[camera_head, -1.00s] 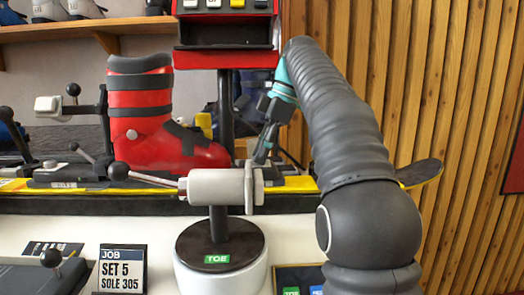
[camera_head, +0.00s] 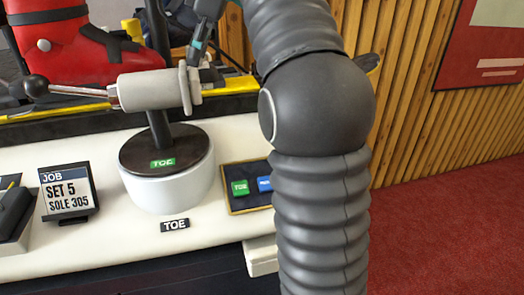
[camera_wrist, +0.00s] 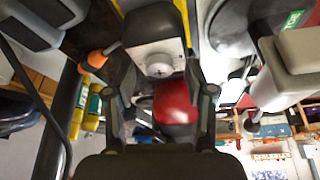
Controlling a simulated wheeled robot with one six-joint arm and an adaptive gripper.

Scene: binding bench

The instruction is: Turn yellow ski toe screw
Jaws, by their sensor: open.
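The yellow ski (camera_head: 75,110) runs across the bench behind a pale cylinder, with a red boot (camera_head: 70,50) above it. In the wrist view, a pale block (camera_wrist: 150,42) on the ski carries a round knob-like screw (camera_wrist: 158,66), which looks like the toe screw. My gripper (camera_wrist: 160,88) is open, its two fingers spread on either side, below the screw in the picture. Nothing shows between the fingertips, and I cannot tell whether they touch the block. The red boot toe (camera_wrist: 175,103) shows behind the fingers. In the head view the toe screw is hidden.
A pale cylinder with a ball-ended lever (camera_head: 150,90) stands on a round TOE pedestal (camera_head: 168,190) in front of the ski. A job card (camera_head: 66,190) reads SET 5, SOLE 305. A panel (camera_head: 248,200) with green and blue buttons lies right of the pedestal.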

